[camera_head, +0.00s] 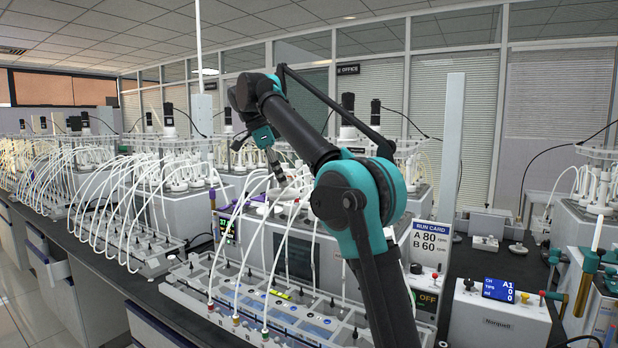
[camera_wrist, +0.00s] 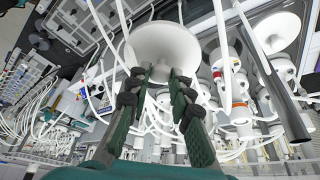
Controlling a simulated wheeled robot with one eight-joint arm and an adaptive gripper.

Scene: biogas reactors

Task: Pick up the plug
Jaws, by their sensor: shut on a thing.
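The plug (camera_wrist: 164,45) shows in the wrist view as a white piece with a wide round disc, just beyond my fingertips. My gripper (camera_wrist: 158,76) is shut on it, with one dark green finger on each side of its narrow part. The far end of the plug is hidden behind the disc. In the head view my gripper (camera_head: 279,174) points down among the white tubes above the reactor bench. The plug is too small and cluttered there to tell apart from the white fittings behind it.
White reactors with tubes and black motors line the bench. A tray of ports (camera_head: 270,312) lies in front. A control box (camera_head: 498,318) stands at right, near the run card sign (camera_head: 431,243). In the wrist view, tubes and white fittings (camera_wrist: 234,85) crowd the right side.

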